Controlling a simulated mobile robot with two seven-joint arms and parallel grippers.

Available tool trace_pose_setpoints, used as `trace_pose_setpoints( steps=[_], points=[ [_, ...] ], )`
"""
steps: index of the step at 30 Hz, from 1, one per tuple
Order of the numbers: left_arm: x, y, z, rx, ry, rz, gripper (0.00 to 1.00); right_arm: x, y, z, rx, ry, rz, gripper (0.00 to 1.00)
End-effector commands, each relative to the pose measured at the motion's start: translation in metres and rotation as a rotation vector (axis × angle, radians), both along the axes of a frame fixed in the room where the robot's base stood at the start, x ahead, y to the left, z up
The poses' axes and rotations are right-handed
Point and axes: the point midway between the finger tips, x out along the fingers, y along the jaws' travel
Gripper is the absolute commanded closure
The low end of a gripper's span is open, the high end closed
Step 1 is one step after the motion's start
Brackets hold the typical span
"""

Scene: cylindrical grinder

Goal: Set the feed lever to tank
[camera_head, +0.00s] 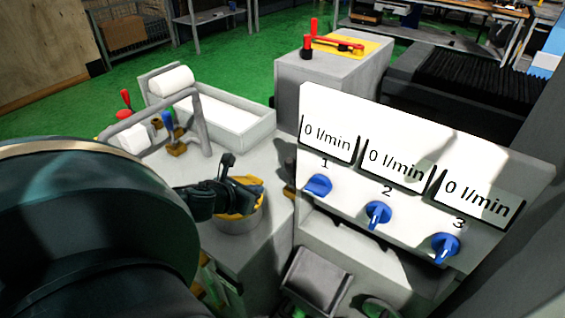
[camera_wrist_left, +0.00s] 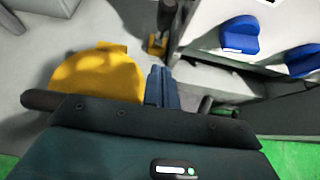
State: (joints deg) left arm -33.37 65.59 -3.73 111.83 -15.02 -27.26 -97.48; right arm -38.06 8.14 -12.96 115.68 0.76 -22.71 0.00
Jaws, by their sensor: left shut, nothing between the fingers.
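No label reading feed or tank is legible, so I cannot tell for certain which part is the feed lever. A small dark lever on a brass-coloured base (camera_wrist_left: 157,46) stands beside the panel in the left wrist view; in the head view a dark piece (camera_head: 289,192) shows at the panel's left edge. My left gripper (camera_head: 250,190) is over a yellow-topped round part (camera_head: 240,210). In the left wrist view its shut, empty fingers (camera_wrist_left: 158,86) lie beside this yellow part (camera_wrist_left: 95,82) and apart from the dark lever. My right gripper is not in view.
A white panel (camera_head: 420,180) with three 0 l/min displays and blue knobs numbered 1 (camera_head: 318,186), 2 (camera_head: 378,214) and 3 (camera_head: 445,247) stands right. Blue- and red-handled levers (camera_head: 169,122) stand behind the gripper. A red lever (camera_head: 338,43) lies on a yellow plate farther back.

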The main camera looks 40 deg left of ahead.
Motion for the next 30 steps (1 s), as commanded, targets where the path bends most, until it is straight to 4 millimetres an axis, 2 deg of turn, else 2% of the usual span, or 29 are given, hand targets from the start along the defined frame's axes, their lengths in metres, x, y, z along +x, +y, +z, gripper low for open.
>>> trace_pose_setpoints(
  steps=[4,11,22,30],
  points=[
    [0.012,0.001,-0.008,-0.003,-0.003,0.002,1.00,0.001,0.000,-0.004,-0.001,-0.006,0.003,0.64],
    [0.037,0.004,-0.023,-0.005,-0.005,0.004,1.00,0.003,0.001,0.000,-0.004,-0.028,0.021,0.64],
    [0.084,0.008,-0.052,-0.009,-0.005,0.004,1.00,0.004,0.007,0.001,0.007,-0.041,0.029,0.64],
    [0.112,0.011,-0.043,-0.008,-0.002,0.003,1.00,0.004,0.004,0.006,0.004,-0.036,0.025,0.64]
  ],
)
